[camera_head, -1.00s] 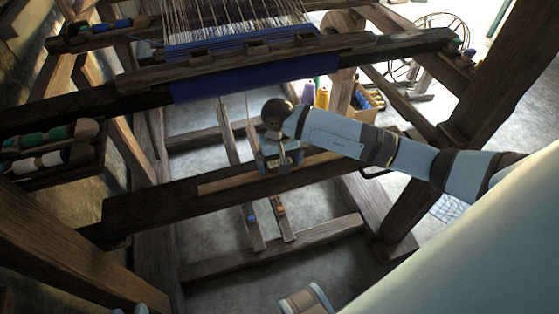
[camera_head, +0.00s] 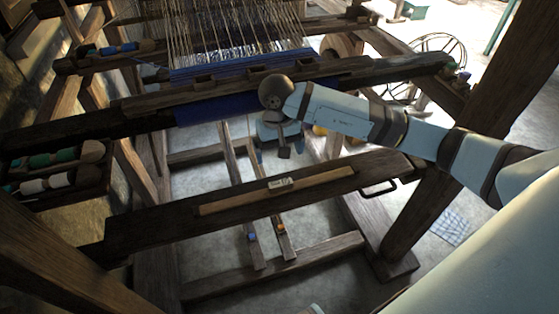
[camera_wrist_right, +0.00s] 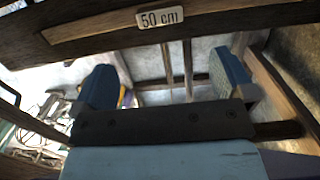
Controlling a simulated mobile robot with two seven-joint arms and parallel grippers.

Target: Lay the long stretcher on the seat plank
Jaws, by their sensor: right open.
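The long stretcher (camera_head: 232,201), a light wooden strip, lies flat along the top of the dark seat plank (camera_head: 150,222). A small white label sits on the strip near its middle and reads "50 cm" in the right wrist view, where the stretcher (camera_wrist_right: 100,25) crosses the top on the plank (camera_wrist_right: 230,22). My right gripper (camera_head: 283,140) is open and empty, apart from the stretcher and on the loom side of the plank. Its two blue fingers (camera_wrist_right: 165,80) show wide apart. My left gripper is not in view.
The blue cloth (camera_head: 215,108) and dark beam (camera_head: 150,105) of the loom are close behind my right gripper. Two narrow treadles (camera_head: 235,180) run below the plank. A rack of spools (camera_head: 60,170) stands at the left. A metal handle (camera_head: 378,188) is at the plank's right end.

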